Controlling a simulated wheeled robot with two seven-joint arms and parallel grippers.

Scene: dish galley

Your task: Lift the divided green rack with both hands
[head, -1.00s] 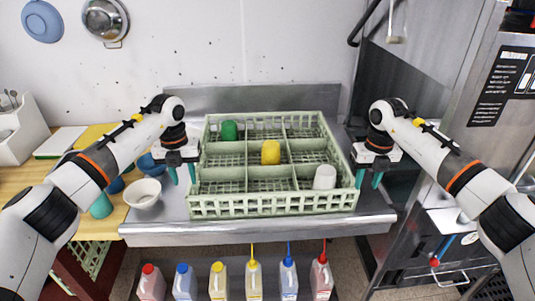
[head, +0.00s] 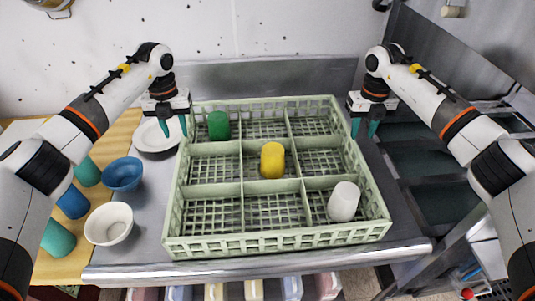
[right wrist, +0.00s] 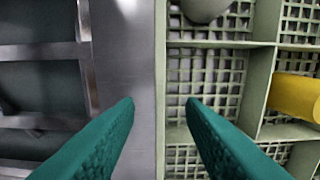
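The divided green rack (head: 280,239) sits on the steel counter, pale green with several square compartments. A dark green cup (head: 219,126) is in its back left compartment, a yellow cup (head: 272,160) in the centre one and a white cup (head: 343,202) in the front right one. My left gripper (head: 174,128) is open at the rack's left side, towards the back. My right gripper (head: 364,129) is open at the right side, also towards the back. In the right wrist view its spread fingers (right wrist: 160,110) lie either side of the rack's wall (right wrist: 160,60); contact cannot be told.
A white plate (head: 152,148), a blue bowl (head: 123,174) and a white bowl (head: 109,223) stand left of the rack. Several cups stand on the wooden top at far left.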

